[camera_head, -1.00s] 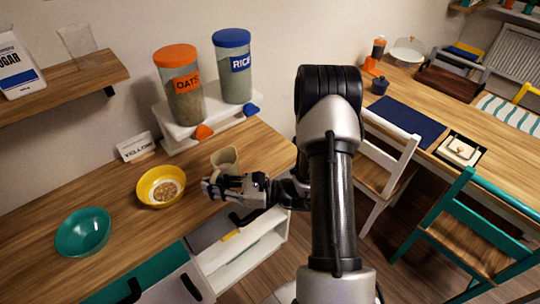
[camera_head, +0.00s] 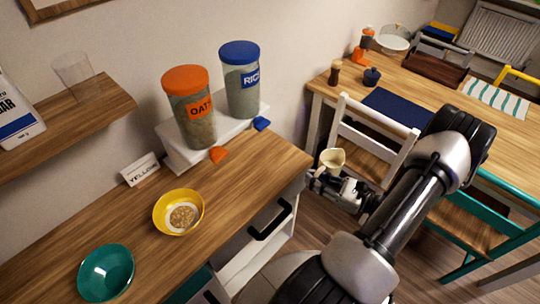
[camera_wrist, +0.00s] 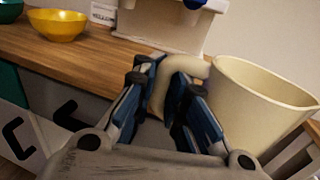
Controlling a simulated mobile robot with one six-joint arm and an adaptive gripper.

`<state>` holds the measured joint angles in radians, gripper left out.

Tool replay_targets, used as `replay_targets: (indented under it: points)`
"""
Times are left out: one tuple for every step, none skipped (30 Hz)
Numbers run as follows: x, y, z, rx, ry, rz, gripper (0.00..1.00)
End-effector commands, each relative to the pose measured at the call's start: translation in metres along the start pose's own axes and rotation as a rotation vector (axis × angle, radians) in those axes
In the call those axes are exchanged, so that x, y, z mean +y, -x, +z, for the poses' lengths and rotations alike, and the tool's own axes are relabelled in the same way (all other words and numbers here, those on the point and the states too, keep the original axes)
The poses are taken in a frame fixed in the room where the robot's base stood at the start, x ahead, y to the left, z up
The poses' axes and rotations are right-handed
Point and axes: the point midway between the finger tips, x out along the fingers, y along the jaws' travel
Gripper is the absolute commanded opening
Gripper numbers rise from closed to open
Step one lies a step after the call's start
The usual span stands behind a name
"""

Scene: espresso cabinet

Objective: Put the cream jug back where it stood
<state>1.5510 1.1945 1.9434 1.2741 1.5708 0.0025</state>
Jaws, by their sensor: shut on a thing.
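The cream jug (camera_head: 332,160) is a small pale cream jug with a handle. My gripper (camera_head: 322,179) is shut on its handle and holds it upright in the air, just off the right end of the wooden counter. In the wrist view the jug (camera_wrist: 255,108) fills the right side, and the fingers of my gripper (camera_wrist: 170,92) close around the handle. Part of the handle is hidden between the fingers.
The counter (camera_head: 245,175) holds a yellow bowl (camera_head: 163,222) with oats, a teal bowl (camera_head: 88,277), a label card (camera_head: 139,169) and a white stand with two jars. Its right end is clear. A dining table (camera_head: 335,90) with chairs stands to the right.

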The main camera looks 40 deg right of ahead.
Motion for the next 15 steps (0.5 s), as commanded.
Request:
replay_targets:
  points:
    - [0.000, -0.002, 0.000, -0.001, 0.001, -0.002, 0.00]
    - [0.000, -0.004, 0.000, -0.001, 0.001, -0.002, 0.00]
    - [0.000, -0.011, 0.000, -0.001, 0.001, -0.001, 0.00]
    - [0.000, -0.017, -0.001, -0.001, 0.001, 0.000, 0.00]
    - [0.001, -0.023, -0.001, -0.001, 0.001, 0.001, 0.00]
    - [0.001, -0.033, -0.001, -0.001, 0.001, 0.002, 0.00]
    - [0.001, -0.041, -0.001, -0.001, 0.001, 0.003, 0.00]
    - [0.001, -0.049, -0.001, -0.001, 0.001, 0.003, 0.00]
    - [0.001, -0.059, -0.001, 0.000, 0.001, 0.003, 0.00]
    - [0.001, -0.067, -0.001, 0.000, 0.001, 0.003, 0.00]
    - [0.001, -0.074, -0.001, -0.001, 0.001, 0.004, 0.00]
    - [0.001, -0.085, -0.001, -0.001, 0.002, 0.004, 0.00]
    - [0.001, -0.092, -0.001, 0.000, 0.002, 0.003, 0.00]
    - [0.001, -0.100, -0.001, 0.000, 0.003, 0.003, 0.00]
    - [0.001, -0.111, -0.001, -0.001, 0.003, 0.003, 0.00]
